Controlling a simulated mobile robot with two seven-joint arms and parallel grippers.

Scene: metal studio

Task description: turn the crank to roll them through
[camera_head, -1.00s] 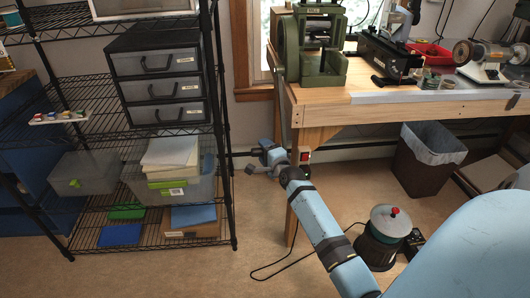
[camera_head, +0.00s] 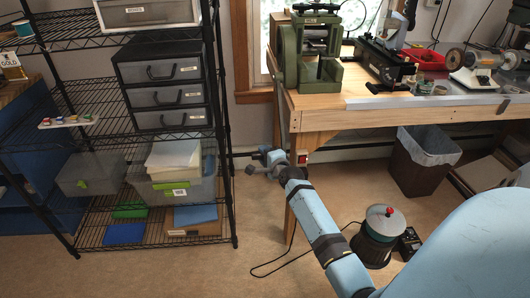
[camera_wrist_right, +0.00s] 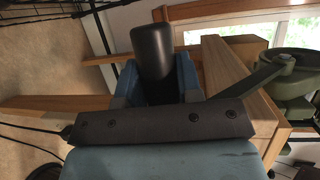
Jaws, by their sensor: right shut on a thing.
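The green rolling mill (camera_head: 312,55) stands on the left end of the wooden workbench. In the right wrist view, the black crank handle (camera_wrist_right: 153,50) sits between the blue fingers of my right gripper (camera_wrist_right: 158,82), which is shut on it. A flat crank arm (camera_wrist_right: 252,82) runs from near the gripper up to the mill's green round part (camera_wrist_right: 295,62) at the right. In the head view, my right gripper (camera_head: 268,157) is low, beside the bench's left front corner, below the mill. No material in the rolls can be made out. My left gripper is out of view.
A black wire shelf (camera_head: 228,140) with drawers and bins stands left of the gripper. The workbench (camera_head: 420,113) carries tools and a red tray (camera_head: 425,60). A waste bin (camera_head: 418,175) and a tumbler-like pot (camera_head: 375,240) stand on the floor. A cable lies nearby.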

